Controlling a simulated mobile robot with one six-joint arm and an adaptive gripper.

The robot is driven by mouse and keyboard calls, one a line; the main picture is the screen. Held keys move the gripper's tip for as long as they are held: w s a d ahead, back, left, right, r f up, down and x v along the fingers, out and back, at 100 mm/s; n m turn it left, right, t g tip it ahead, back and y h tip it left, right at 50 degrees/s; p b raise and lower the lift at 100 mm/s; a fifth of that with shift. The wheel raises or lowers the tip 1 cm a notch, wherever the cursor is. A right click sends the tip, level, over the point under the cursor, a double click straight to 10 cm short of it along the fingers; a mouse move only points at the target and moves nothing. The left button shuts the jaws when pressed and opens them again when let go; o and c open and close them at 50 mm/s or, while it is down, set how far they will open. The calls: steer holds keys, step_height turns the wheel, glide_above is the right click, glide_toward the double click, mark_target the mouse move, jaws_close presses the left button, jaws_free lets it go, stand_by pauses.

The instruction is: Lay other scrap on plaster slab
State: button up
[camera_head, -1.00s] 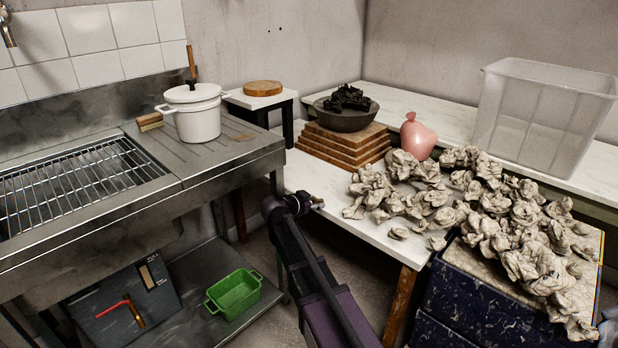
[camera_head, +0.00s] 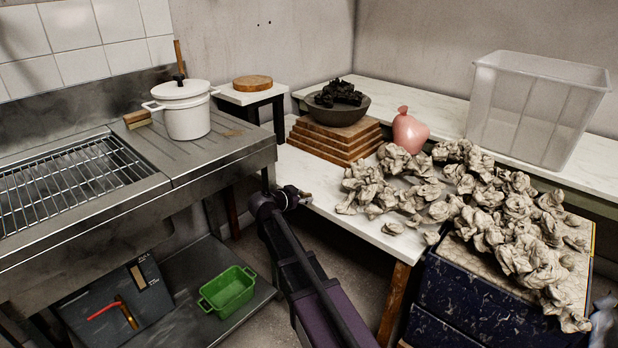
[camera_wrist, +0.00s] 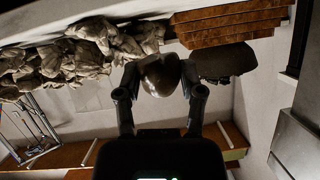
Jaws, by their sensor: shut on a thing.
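My gripper (camera_wrist: 163,82) is shut on a rounded beige-brown scrap (camera_wrist: 158,74), which sits between the two fingertips in the wrist view. In the head view my gripper (camera_head: 292,197) is low at the front left edge of the white table; the scrap there is too small to make out clearly. Many crumpled beige-grey clay pieces (camera_head: 510,215) lie heaped to the right, across the table and a speckled pale top (camera_head: 577,262) on a dark blue block. I cannot tell for sure whether that top is the plaster slab.
Stacked wooden boards (camera_head: 335,147) carry a dark bowl (camera_head: 340,114) of black lumps. The metal sink counter (camera_head: 215,165) with a white pot (camera_head: 186,115) is left; a green tub (camera_head: 227,291) sits below.

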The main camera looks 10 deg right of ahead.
steer(key=shift+a, duration=0.1)
steer(key=shift+w+r, duration=0.2)
steer(key=shift+w, duration=0.15)
step_height(320, 180, up, 5)
steer(key=p, duration=0.5)
glide_above(319, 182)
steer(key=s+a, duration=0.3)
steer(key=shift+w+d+f+m+t, duration=0.1)
steer(key=shift+w+f+m+t, duration=0.1)
steer(key=shift+m+t, duration=0.1)
steer(key=shift+f, duration=0.1)
step_height(319, 182, down, 6)
steer(key=b, duration=0.6)
steer(key=shift+f+b, duration=1.9)
steer(key=shift+b, duration=0.15)
steer(key=shift+s+f+b, duration=0.1)
steer(key=shift+f+b, duration=0.2)
steer(key=shift+b, duration=0.1)
